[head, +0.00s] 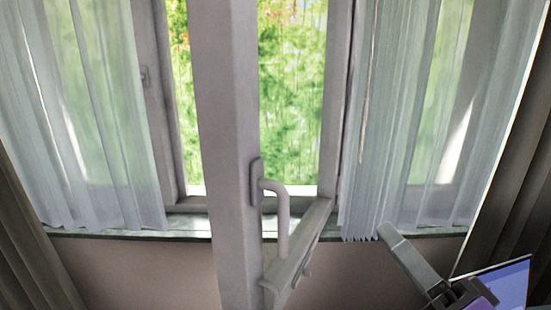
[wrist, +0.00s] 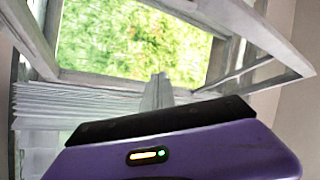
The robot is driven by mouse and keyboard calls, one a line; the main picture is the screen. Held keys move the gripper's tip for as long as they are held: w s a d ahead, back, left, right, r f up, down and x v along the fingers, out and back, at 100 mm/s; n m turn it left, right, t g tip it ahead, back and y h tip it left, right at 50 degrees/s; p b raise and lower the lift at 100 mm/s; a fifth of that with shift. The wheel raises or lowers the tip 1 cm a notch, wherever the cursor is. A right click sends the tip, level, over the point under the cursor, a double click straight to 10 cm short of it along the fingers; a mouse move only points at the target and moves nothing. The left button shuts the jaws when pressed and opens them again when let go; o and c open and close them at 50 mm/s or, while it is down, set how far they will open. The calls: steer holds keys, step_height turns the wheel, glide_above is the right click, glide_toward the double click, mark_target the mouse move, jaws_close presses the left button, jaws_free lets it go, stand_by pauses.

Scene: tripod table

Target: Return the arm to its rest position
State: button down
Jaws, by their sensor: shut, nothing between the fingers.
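My gripper (head: 386,232) shows at the lower right of the head view. Its grey fingers point up and left, and its purple body is cut off by the bottom edge. In the wrist view the fingers (wrist: 158,80) are together, with nothing held between them. In the head view the fingertips overlap the sill area below the right curtain; I cannot tell whether they touch anything. Most of my arm is out of view.
An open window sash (head: 228,120) with a grey handle (head: 282,215) juts toward me, left of my gripper. Sheer curtains (head: 95,120) hang on both sides, over a sill (head: 130,236). Darker drapes (head: 25,250) hang at the edges. Wall (head: 140,275) shows below.

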steer(key=s+d+f+h, duration=0.3)
steer(key=s+f+h, duration=0.15)
steer(key=f, duration=0.25)
steer(key=s+d+f+h, duration=0.4)
steer(key=f+h, duration=0.1)
steer(key=f, duration=0.2)
steer(key=s+a+f+n+g, duration=0.2)
steer(key=s+f, duration=0.4)
steer(key=s, duration=0.5)
steer(key=s+a+f+n+g, duration=0.2)
steer(key=s+f, duration=0.4)
steer(key=s, duration=0.5)
steer(key=n+g, duration=0.1)
steer(key=n, duration=0.1)
steer(key=shift+a+f+n+y, duration=0.3)
steer(key=shift+n+y, duration=0.05)
steer(key=shift+n, duration=0.05)
steer(key=shift+s, duration=0.1)
